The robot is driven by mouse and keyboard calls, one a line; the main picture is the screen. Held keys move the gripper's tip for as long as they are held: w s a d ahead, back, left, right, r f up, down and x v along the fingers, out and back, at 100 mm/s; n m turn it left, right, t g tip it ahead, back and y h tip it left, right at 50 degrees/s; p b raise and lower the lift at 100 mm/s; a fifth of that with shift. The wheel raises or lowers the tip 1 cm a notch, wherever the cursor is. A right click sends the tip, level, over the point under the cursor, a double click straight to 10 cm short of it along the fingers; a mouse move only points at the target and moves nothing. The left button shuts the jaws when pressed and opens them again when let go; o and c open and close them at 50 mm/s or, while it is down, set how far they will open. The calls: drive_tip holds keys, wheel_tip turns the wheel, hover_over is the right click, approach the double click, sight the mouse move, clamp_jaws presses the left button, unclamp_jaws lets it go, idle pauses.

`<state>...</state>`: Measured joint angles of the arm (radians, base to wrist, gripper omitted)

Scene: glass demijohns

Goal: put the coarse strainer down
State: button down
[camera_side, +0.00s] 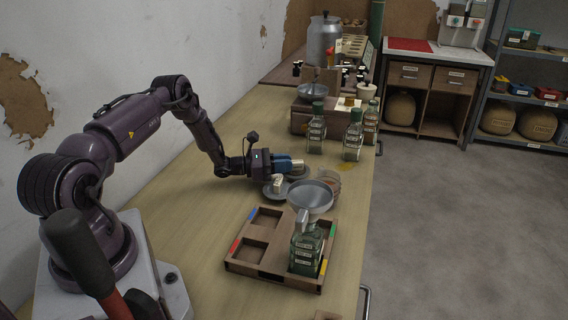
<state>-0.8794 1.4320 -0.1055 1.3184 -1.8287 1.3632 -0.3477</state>
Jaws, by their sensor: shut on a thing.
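My gripper (297,164) reaches in from the left over the table, its blue fingers pointing right. It is shut on a small pale grip at its fingertips. A grey round dish-like piece (299,174) shows just below the fingertips and seems to be the strainer it holds; its mesh is too small to make out. Whether it touches the table is unclear. A second grey disc (268,193) with a pale upright grip (278,184) lies on the table just in front of the gripper.
A wide grey funnel (311,196) stands close in front, with a clear round dish (331,181) behind it. A wooden tray (247,268) holds a green glass bottle (305,254). Several bottles (353,138) and a wooden box (300,118) stand farther back. The left table is clear.

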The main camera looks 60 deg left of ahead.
idle(0.6)
drive_tip(key=shift+f, duration=0.65)
drive_tip(key=c, duration=1)
unclamp_jaws()
drive_tip(key=shift+s, duration=0.1)
drive_tip(key=shift+v, duration=4.4)
drive_tip(key=shift+a, duration=0.1)
